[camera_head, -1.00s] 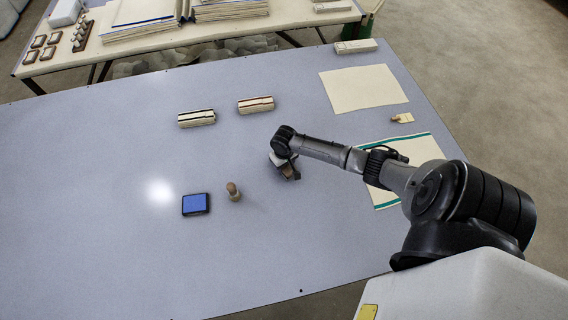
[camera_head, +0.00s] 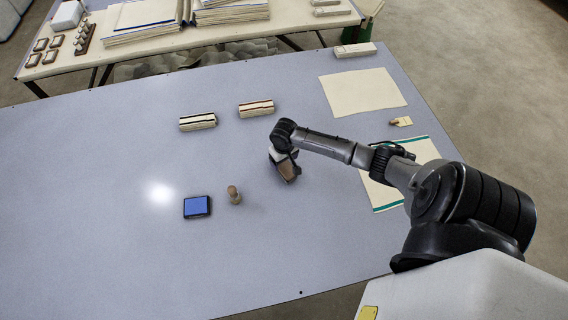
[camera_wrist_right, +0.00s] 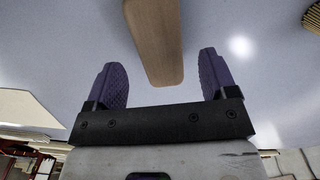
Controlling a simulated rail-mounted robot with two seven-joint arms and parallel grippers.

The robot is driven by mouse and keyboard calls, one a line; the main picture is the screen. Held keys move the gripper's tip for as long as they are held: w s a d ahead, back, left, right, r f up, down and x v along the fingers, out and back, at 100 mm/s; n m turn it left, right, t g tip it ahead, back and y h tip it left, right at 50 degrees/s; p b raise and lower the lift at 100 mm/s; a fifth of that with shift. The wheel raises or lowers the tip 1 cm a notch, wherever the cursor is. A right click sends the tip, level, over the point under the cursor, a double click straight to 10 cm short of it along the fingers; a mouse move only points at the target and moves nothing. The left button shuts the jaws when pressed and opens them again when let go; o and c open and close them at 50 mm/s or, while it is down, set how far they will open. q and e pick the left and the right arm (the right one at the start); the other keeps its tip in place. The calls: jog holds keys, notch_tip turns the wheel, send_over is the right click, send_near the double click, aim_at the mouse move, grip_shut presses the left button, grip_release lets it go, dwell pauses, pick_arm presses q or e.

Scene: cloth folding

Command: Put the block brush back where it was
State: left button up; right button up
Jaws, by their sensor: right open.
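The block brush (camera_head: 289,171), a brown wooden piece, is on the grey-blue table below my right gripper (camera_head: 284,157), which partly hides it in the head view. In the right wrist view, a long light-brown wooden block (camera_wrist_right: 154,38) that looks like the brush lies between and beyond the two dark purple fingers of my right gripper (camera_wrist_right: 163,78). The fingers are wide apart, with a clear gap on each side of the wood. The brush's underside is hidden. My left gripper is not in view.
A blue ink pad (camera_head: 197,206) and a wooden stamp (camera_head: 234,194) stand left of the brush. Two striped cream blocks (camera_head: 197,121) (camera_head: 256,108) lie behind. A cream cloth (camera_head: 362,91), a tag (camera_head: 401,121) and a green-striped cloth (camera_head: 421,149) lie right. The left and front table is clear.

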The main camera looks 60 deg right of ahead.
aim_at(284, 164)
notch_tip(284, 164, up, 6)
jog(key=shift+f+p, duration=0.2)
jog(key=shift+p, duration=0.3)
jog(key=s+a+f+n+t, duration=0.1)
jog(key=s+a+n, duration=0.2)
jog(key=s+a, duration=0.45)
jog(key=s+a+n+t, duration=0.1)
jog(key=s+a+n, duration=0.25)
jog(key=a, duration=0.75)
jog(key=s+a+r+t, duration=0.1)
jog(key=s+a+r, duration=0.5)
jog(key=s+r, duration=0.1)
jog(key=shift+s+a+r+n+t, duration=0.2)
jog(key=shift+r+n+t, duration=0.1)
jog(key=shift+n, duration=0.05)
